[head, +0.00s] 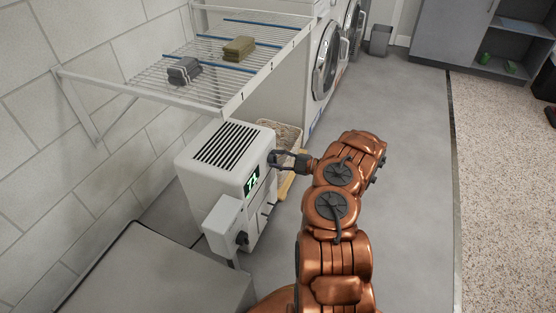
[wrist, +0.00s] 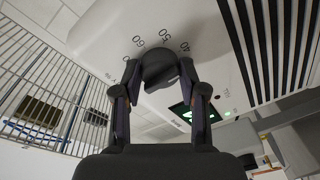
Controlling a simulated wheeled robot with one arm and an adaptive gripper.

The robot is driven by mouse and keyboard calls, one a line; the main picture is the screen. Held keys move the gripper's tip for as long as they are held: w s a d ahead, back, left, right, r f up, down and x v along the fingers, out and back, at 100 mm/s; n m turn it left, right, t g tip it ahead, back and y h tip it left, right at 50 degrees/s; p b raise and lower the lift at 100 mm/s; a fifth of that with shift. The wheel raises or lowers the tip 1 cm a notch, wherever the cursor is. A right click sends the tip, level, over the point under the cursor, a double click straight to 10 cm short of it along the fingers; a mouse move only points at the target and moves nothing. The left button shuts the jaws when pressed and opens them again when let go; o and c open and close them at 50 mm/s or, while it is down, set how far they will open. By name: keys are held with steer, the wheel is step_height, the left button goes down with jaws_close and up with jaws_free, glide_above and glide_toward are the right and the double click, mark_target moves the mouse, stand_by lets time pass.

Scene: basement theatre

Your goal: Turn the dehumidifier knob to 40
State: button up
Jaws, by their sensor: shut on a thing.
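The white dehumidifier (head: 212,172) stands by the wall, with a slatted top and a green lit display (head: 251,181) that appears to read 71. My gripper (head: 273,158) is at the upper part of its front, right of the display. In the wrist view, my gripper (wrist: 159,72) is shut on a dark round knob (wrist: 160,66), one finger on each side. I cannot tell which number the knob points to. The knob is hidden by my gripper in the head view.
A woven basket (head: 285,135) is behind my gripper. Grey floor (head: 408,180) is clear to the right.

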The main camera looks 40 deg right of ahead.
steer(key=shift+w+r, duration=0.1)
steer(key=shift+r, duration=0.1)
steer(key=o, duration=1.1)
steer(key=shift+o, duration=0.2)
steer(key=shift+f, duration=0.1)
steer(key=v, duration=1.2)
